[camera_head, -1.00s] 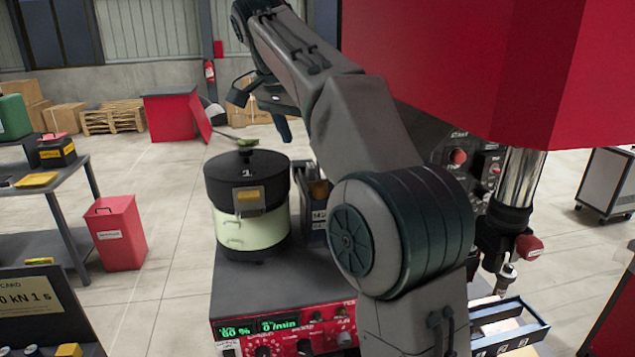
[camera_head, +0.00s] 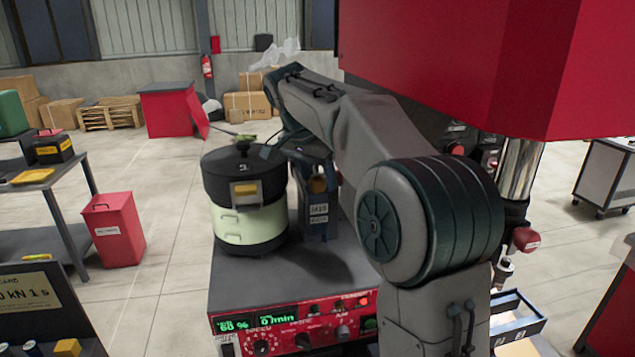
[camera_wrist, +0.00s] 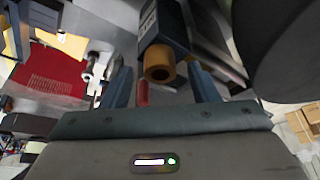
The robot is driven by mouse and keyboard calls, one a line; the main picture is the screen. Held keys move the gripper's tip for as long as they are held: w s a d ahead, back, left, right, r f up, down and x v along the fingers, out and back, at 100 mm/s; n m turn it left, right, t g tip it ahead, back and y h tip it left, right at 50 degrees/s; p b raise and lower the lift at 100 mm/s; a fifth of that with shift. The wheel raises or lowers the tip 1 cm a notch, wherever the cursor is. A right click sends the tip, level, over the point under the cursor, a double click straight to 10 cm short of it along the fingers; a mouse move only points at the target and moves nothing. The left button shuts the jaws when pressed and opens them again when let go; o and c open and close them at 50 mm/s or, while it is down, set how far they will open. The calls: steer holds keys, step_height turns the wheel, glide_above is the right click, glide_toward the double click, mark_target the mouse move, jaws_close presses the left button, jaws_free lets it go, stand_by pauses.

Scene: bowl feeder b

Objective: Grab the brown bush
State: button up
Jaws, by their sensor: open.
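The brown bush (camera_wrist: 160,64) is a short orange-brown ring with a dark bore. In the wrist view it sits at the end of a grey-blue labelled holder (camera_wrist: 148,22). My gripper (camera_wrist: 158,70) is open, with a blue finger to each side of the bush in that view. Whether either finger touches it cannot be told. In the head view the bush (camera_head: 317,184) shows small and brown at the labelled dark holder (camera_head: 318,222), beside the feeder bowl. My arm comes over from the right and its end hides part of the holder's top.
The black and pale green bowl feeder (camera_head: 246,205) stands just left of the holder, on a grey-topped red control unit (camera_head: 290,300). A small red piece (camera_wrist: 142,92) shows near the left finger. A large red housing (camera_head: 440,60) hangs at upper right.

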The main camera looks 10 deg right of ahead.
steer(key=shift+f, duration=0.1)
steer(key=shift+c, duration=0.3)
steer(key=c, duration=1)
